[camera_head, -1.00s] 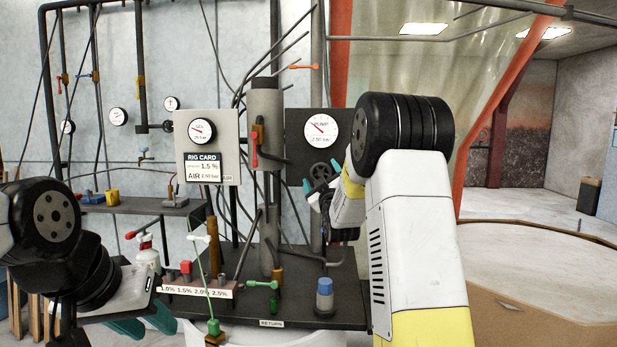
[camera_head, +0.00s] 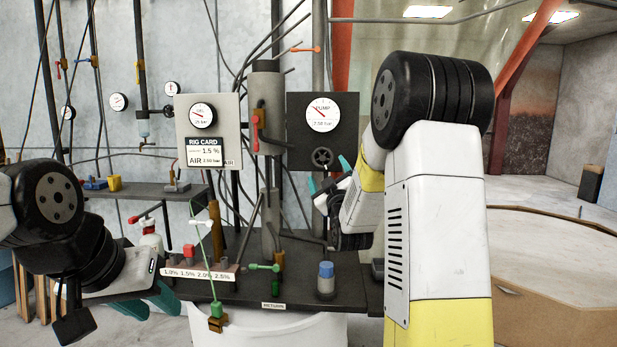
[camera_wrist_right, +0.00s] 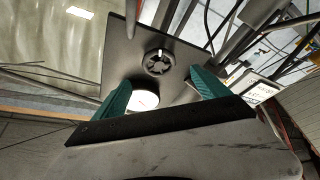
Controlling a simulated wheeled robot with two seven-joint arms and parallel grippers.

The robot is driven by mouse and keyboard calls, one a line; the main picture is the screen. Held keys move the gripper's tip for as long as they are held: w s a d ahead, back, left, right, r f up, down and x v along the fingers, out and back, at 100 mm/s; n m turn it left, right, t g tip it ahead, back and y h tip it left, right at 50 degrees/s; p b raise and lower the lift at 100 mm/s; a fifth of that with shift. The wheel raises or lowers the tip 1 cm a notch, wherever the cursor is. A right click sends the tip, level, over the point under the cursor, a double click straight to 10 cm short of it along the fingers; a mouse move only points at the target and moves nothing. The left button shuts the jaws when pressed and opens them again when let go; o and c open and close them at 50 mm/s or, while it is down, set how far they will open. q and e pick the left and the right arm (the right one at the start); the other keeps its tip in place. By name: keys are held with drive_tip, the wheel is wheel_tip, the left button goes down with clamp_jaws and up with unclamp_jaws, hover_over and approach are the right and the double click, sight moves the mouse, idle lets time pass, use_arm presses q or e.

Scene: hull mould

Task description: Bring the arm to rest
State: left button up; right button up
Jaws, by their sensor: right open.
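My right arm reaches in from the right. Its gripper (camera_head: 331,178) has teal fingers, apart and empty, just below the black handwheel (camera_head: 323,157) on the pump panel (camera_head: 345,135). In the right wrist view the open fingers (camera_wrist_right: 160,92) have nothing between them that they touch; the handwheel (camera_wrist_right: 158,62) is beyond them. My left arm is folded at the lower left. Its gripper (camera_head: 150,305) points down with two teal fingers apart, and no held thing shows. The fingertips are partly hidden by the wrist.
The dark bench (camera_head: 345,295) carries a blue-capped bottle (camera_head: 326,280), a green-handled valve (camera_head: 264,267) and a labelled rack (camera_head: 200,274). The rig card panel (camera_head: 205,125) stands behind. Pipes and hoses crowd the middle. A wide round mould (camera_head: 550,250) is at the right.

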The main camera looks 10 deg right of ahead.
drive_tip(key=s+a+f+m+g+y, duration=0.1)
drive_tip(key=s+g, duration=0.4)
drive_tip(key=s, duration=0.7)
drive_tip(key=s+a+f+m+g+y, duration=0.1)
drive_tip(key=s+a+f+m+g, duration=0.2)
drive_tip(key=s, duration=0.9)
drive_tip(key=s+a+f+m+g+y, duration=0.1)
drive_tip(key=s+f+g, duration=0.5)
drive_tip(key=s, duration=0.6)
drive_tip(key=a+m+g, duration=0.1)
drive_tip(key=a, duration=0.1)
drive_tip(key=shift+s+a+m, duration=0.3)
drive_tip(key=shift+s+a, duration=0.05)
drive_tip(key=shift+a, duration=0.05)
idle(0.6)
